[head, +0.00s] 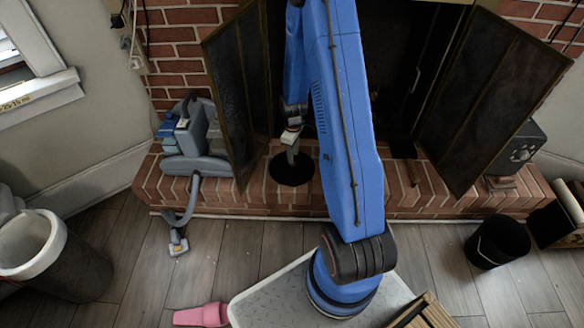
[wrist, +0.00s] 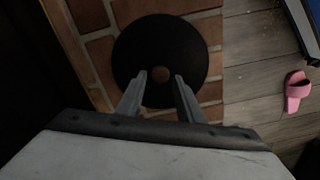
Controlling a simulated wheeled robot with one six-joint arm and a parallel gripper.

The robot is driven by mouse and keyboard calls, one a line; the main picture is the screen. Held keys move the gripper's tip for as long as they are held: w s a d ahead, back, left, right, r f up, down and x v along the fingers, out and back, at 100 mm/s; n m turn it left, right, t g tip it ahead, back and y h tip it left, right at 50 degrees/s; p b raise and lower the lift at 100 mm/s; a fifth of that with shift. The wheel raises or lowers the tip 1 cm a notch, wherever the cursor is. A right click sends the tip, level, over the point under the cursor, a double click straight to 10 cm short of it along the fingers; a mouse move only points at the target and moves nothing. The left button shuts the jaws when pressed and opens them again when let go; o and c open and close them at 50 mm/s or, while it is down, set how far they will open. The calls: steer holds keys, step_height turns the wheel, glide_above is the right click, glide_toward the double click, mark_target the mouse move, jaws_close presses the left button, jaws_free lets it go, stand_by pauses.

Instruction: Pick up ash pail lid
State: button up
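The ash pail lid (head: 289,176) is a flat black disc lying on the brick hearth, in front of the fireplace opening. In the wrist view the lid (wrist: 143,42) fills the upper middle, with a small brownish knob (wrist: 160,75) at its centre. My gripper (head: 292,158) points down over the lid. In the wrist view my gripper (wrist: 160,76) is open, with one finger on each side of the knob in the picture. I cannot tell whether the fingertips are level with the knob or above it. A black pail (head: 497,242) stands on the floor at right.
Open dark fire screen doors (head: 240,90) flank the hearth (head: 400,190). A grey vacuum-like machine (head: 197,140) sits at the hearth's left end, its hose reaching the floor. A white-rimmed bin (head: 52,245) stands at left. A pink slipper (head: 200,315) lies on the floor.

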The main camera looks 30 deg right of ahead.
steer(key=shift+w+a+f, duration=0.15)
steer(key=shift+f, duration=2.5)
steer(key=shift+c, duration=0.2)
jaws_close()
